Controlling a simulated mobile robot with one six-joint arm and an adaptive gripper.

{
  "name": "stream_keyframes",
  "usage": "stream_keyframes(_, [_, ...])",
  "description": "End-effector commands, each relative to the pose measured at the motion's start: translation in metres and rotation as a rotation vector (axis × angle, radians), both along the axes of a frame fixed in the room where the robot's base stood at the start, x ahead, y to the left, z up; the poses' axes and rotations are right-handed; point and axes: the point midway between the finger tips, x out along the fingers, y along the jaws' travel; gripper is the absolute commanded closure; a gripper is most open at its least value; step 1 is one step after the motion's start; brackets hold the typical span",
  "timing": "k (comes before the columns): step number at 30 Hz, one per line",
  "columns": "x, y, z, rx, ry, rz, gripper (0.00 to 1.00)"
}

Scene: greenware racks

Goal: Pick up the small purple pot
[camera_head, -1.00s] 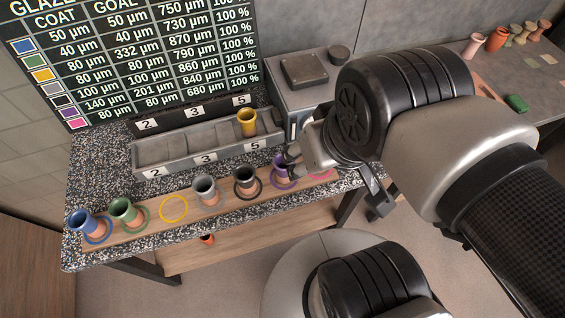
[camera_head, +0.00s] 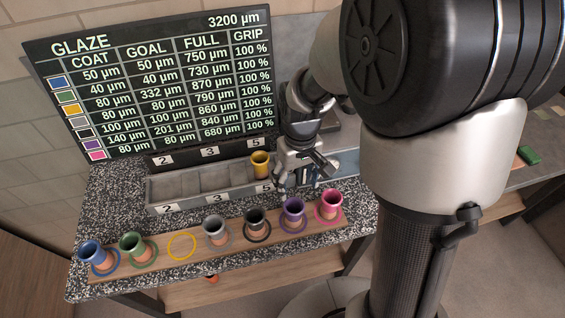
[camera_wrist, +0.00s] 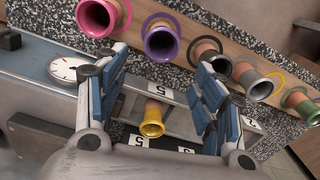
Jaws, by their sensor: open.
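The small purple pot (camera_head: 293,211) stands upright on a purple ring on the wooden strip, between the black pot (camera_head: 255,220) and the pink pot (camera_head: 330,206). In the wrist view the purple pot (camera_wrist: 163,38) is at the top, beyond the fingers. My gripper (camera_head: 296,186) is behind the row of pots, near the yellow pot and the grey tray. In the wrist view my gripper (camera_wrist: 158,105) has its blue-padded fingers spread wide. Nothing is held between them; the yellow pot (camera_wrist: 152,122) shows in the gap below.
The yellow pot (camera_head: 260,164) stands in slot 5 of the grey tray (camera_head: 165,208). Grey (camera_head: 215,229), green (camera_head: 134,247) and blue (camera_head: 94,257) pots stand further left. The yellow ring (camera_head: 182,246) is empty. A scale with a dial (camera_wrist: 66,68) is beside my gripper.

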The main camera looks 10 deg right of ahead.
Motion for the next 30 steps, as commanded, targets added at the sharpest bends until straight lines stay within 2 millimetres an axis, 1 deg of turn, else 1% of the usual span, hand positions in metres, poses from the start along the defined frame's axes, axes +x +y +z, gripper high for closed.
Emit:
stream_keyframes(9, [-0.002,0.000,-0.068,0.000,0.006,-0.001,0.37])
stream_keyframes(12, [-0.002,0.000,-0.088,0.000,0.005,-0.001,0.37])
stream_keyframes(15, [-0.001,0.001,-0.105,0.000,0.004,-0.001,0.37])
stream_keyframes(18, [-0.001,0.001,-0.115,0.000,0.002,-0.001,0.37])
stream_keyframes(23, [-0.001,0.001,-0.120,0.000,0.001,-0.001,0.37])
stream_keyframes(25, [-0.001,0.001,-0.126,0.000,0.002,-0.001,0.37])
stream_keyframes(30, [-0.003,0.003,-0.151,0.000,0.004,-0.001,0.37])
